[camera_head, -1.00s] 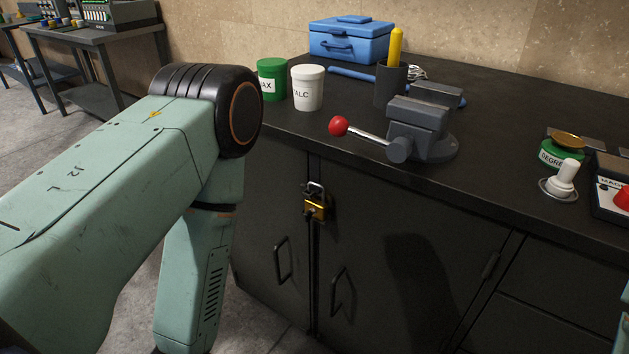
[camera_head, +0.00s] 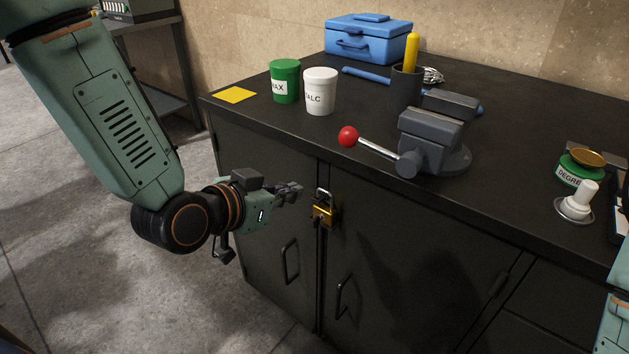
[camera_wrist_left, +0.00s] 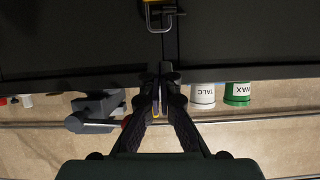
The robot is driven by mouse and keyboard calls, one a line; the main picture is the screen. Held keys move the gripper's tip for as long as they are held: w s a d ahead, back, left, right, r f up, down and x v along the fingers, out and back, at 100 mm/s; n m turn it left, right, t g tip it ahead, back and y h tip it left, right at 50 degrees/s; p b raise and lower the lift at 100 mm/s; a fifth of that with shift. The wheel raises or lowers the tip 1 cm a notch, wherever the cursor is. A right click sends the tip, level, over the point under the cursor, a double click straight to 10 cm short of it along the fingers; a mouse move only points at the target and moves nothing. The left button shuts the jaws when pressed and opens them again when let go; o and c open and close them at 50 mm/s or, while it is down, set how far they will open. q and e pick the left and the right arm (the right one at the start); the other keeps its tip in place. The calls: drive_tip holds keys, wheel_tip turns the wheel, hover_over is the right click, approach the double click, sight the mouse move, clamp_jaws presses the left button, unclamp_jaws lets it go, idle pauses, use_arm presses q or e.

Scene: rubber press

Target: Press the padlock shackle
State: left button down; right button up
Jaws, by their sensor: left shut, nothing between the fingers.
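A brass padlock (camera_head: 323,216) hangs on the front of the dark cabinet, at the seam between two doors. Its grey shackle (camera_head: 324,194) stands up above the body; I cannot tell whether it is latched. In the left wrist view the shackle (camera_wrist_left: 158,31) shows at the top centre, with the body mostly cut off by the frame. My left gripper (camera_head: 298,188) is shut and empty, just left of the padlock at about shackle height and apart from it. Its closed fingertips (camera_wrist_left: 161,70) point towards the cabinet in the wrist view. My right gripper is out of view.
The dark bench top (camera_head: 290,130) overhangs the doors. A vise (camera_head: 432,140) with a red-knobbed handle (camera_head: 348,137) sits near the edge, above and right of the padlock. Door handles (camera_head: 291,262) stick out below. The floor at left is clear.

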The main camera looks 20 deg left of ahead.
use_arm(q)
drive_tip(key=b+x, duration=0.2)
drive_tip(key=x, duration=0.6)
drive_tip(key=shift+w+d+f+b, duration=0.15)
drive_tip(key=shift+w+f+b, duration=0.1)
drive_tip(key=shift+f+b, duration=0.05)
drive_tip(key=shift+w+d+f, duration=0.15)
drive_tip(key=shift+w+d, duration=0.05)
drive_tip(key=shift+w, duration=0.35)
drive_tip(key=shift+w+f, duration=0.1)
wheel_tip(320, 180, down, 3)
drive_tip(key=shift+r+b, duration=0.1)
drive_tip(key=shift+b, duration=0.6)
drive_tip(key=shift+s, duration=0.25)
